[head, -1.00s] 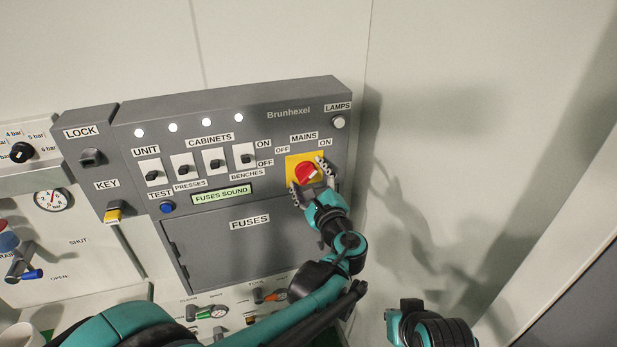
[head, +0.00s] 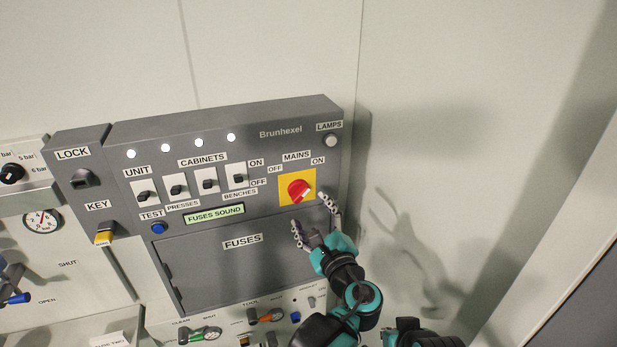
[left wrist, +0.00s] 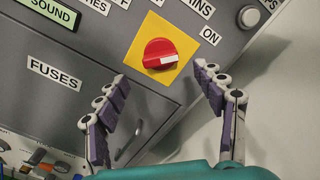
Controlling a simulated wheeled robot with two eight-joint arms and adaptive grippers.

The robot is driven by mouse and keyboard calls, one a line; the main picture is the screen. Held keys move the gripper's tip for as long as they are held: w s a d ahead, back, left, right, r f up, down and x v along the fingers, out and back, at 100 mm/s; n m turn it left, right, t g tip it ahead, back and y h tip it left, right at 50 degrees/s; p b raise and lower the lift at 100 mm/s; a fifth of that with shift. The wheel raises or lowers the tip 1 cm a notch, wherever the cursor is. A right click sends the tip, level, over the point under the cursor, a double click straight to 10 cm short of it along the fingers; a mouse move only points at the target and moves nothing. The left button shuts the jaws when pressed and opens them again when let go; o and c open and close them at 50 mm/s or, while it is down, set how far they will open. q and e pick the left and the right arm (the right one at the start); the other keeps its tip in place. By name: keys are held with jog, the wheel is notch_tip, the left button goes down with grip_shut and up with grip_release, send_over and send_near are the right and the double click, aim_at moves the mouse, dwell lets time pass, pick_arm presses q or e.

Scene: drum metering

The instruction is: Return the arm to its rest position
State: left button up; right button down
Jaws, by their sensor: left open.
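My left gripper (head: 313,217) is open and empty in front of the grey panel, just below the red mains switch (head: 299,190) on its yellow plate. Its fingers point up and stand apart from the switch. In the left wrist view, the open fingers (left wrist: 158,87) frame the red knob (left wrist: 160,54) from below, with the knob beyond the fingertips. The knob's white mark points toward ON. The right gripper cannot be made out; a dark and teal arm part of mine (head: 420,335) shows at the bottom edge.
The grey panel (head: 210,265) carries a row of switches, a FUSES door and a FUSES SOUND display (head: 214,214). Below it are small levers (head: 265,317). A yellow key tag (head: 105,234) hangs at left. The pale wall right of the panel is free.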

pick_arm(q)
jog(key=s+a+f+n+g+b, duration=0.25)
jog(key=a+f+n, duration=0.25)
jog(key=a, duration=0.3)
jog(key=s+a+f+n+g+b, duration=0.1)
jog(key=s+a+f+n+g, duration=0.4)
jog(key=a, duration=0.4)
jog(key=s+a+f+n+g+h+b, duration=0.2)
jog(key=s+f+n+h, duration=0.3)
jog(key=s+f+n, duration=0.7)
jog(key=shift+s+a+n+h+b, duration=0.3)
jog(key=shift+s+a+n+b, duration=0.25)
jog(key=shift+s+n+b, duration=0.3)
jog(key=shift+g, duration=0.25)
